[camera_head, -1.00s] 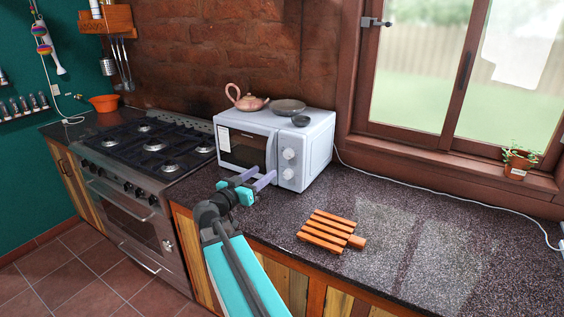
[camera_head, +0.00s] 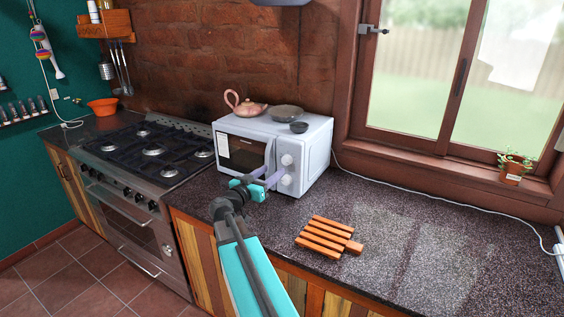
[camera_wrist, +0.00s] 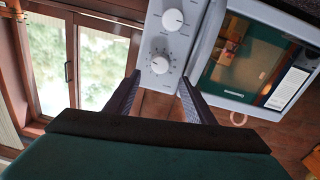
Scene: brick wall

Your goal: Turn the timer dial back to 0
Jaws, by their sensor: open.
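The white microwave (camera_head: 318,155) stands on the dark counter, its front toward my gripper. Its right-hand panel has two round white dials, an upper one (camera_head: 287,160) and a lower one (camera_head: 287,180). In the wrist view, which is upside down, the upper dial (camera_wrist: 160,64) has markings around it and the lower dial (camera_wrist: 173,19) sits above it in the picture. I cannot read which is the timer or where either pointer stands. My gripper (camera_head: 273,175) is open and empty, its fingers (camera_wrist: 159,84) pointing at the panel, one to each side of the upper dial. Contact cannot be told.
The microwave door handle (camera_head: 270,155) is close beside the fingers. A wooden rack (camera_head: 326,236) lies on the counter, which is clear to the right.

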